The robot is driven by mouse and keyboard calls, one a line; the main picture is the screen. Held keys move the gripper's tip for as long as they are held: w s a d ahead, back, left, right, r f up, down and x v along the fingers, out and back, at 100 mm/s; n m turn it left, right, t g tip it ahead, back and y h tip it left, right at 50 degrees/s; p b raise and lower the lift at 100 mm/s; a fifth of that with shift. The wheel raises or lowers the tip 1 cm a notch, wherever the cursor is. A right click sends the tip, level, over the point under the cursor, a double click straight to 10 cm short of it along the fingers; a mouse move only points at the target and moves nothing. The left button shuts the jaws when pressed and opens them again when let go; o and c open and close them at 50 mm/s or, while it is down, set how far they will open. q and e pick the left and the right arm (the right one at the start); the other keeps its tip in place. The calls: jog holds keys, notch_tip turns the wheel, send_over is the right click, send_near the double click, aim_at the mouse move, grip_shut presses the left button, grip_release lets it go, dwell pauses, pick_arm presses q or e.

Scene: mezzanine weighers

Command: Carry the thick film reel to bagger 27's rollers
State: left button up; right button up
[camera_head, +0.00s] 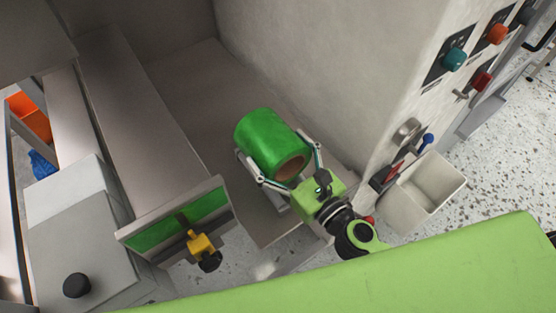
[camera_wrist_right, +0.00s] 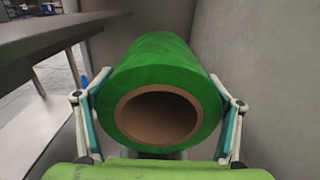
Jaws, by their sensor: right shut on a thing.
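The thick film reel (camera_head: 268,138) is a green roll with a brown cardboard core. My right gripper (camera_head: 282,165) is shut on it, one finger on each side of the roll. In the right wrist view the reel (camera_wrist_right: 165,75) points its open core end at the camera, between the two fingers of the gripper (camera_wrist_right: 160,125). In the head view the reel is over a grey metal surface (camera_head: 190,75) beside a pale wall; I cannot tell whether it touches that surface. My left gripper is not in view. I cannot make out a bagger number.
A pale cabinet (camera_head: 330,60) with coloured knobs stands at the right, with a cream bin (camera_head: 422,192) on its side. A metal plate with a green strip (camera_head: 165,232) and a yellow clamp (camera_head: 201,244) stand at the left. A grey box (camera_head: 70,230) has a black knob.

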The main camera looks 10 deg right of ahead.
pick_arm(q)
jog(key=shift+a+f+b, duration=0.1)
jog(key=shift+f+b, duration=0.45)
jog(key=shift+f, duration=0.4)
pick_arm(e)
jog(key=shift+f, duration=1.2)
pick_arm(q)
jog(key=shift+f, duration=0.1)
pick_arm(e)
jog(key=shift+f, duration=0.1)
jog(key=shift+f+b, duration=0.25)
jog(key=shift+b, duration=0.1)
jog(key=o, duration=1.9)
jog(key=shift+f, duration=0.15)
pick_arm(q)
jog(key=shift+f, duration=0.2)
pick_arm(e)
jog(key=shift+s, duration=0.1)
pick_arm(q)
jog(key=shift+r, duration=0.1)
pick_arm(e)
jog(key=shift+r+p, duration=0.45)
pick_arm(q)
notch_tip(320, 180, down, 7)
jog(key=b, duration=0.8)
pick_arm(e)
jog(key=v, duration=1.2)
jog(key=shift+f, duration=0.2)
